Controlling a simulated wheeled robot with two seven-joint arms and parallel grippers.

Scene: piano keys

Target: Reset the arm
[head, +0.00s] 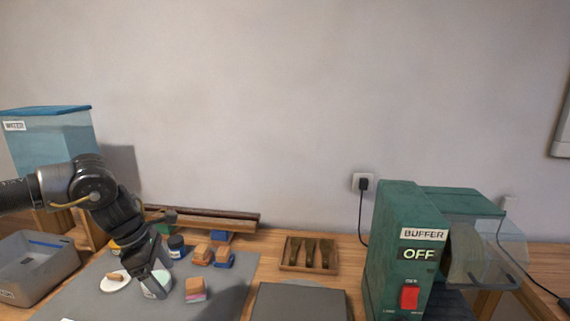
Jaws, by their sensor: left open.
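My left gripper (157,285) comes in from the left on a dark arm and points down over the grey mat (235,291). Its jaws are open, and I see nothing held in them. A pale round piece behind its fingers is partly hidden; I cannot tell whether they touch. My right gripper is not in view.
Small blocks (195,289) and a dark jar (177,247) stand close right of the gripper. A grey bin (35,262) and a blue-lidded water tank (52,139) are at left. A wooden tray (309,254) and the green buffer machine (401,246) are at right.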

